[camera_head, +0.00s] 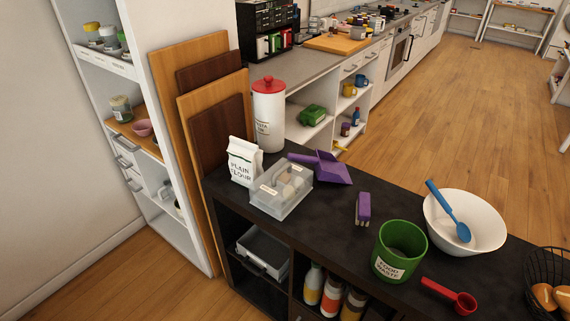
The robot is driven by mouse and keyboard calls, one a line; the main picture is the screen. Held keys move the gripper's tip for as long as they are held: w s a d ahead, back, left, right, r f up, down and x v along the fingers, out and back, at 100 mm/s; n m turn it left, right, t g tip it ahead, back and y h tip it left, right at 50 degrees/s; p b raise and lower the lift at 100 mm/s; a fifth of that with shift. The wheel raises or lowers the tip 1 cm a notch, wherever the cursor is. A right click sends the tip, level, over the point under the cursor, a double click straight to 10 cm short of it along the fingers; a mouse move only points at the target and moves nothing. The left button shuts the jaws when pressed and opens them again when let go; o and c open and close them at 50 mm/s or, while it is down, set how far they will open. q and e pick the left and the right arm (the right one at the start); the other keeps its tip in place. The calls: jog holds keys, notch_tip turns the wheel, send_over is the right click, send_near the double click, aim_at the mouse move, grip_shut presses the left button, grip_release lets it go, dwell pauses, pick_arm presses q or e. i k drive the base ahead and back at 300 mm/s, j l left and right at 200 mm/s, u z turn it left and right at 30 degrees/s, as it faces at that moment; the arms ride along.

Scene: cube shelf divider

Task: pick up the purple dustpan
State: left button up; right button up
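The purple dustpan (332,169) lies on the dark top of the low shelf unit (330,218), towards its far edge. Its handle points left, close behind a clear lidded container (281,189); I cannot tell if they touch. Its wide pan faces right. A smaller purple object (363,208), perhaps a brush, lies apart from it, nearer and to the right. Neither of my grippers shows in the head view.
A flour bag (243,161) and a tall white canister with a red lid (268,115) stand left of the dustpan. A green food waste bin (399,250), white bowl (465,222) and red scoop (449,296) stand to the right. Wooden boards (213,120) lean at the left end.

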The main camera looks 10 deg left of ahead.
aim_at(327, 169)
jog(key=i+j, duration=0.15)
jog(key=j, duration=0.2)
jog(key=i+j+z, duration=0.15)
jog(key=j, duration=0.2)
jog(key=i+j, duration=0.1)
jog(key=j, duration=0.3)
jog(key=i+j+z, duration=0.1)
jog(key=j, duration=0.25)
jog(key=i, duration=0.05)
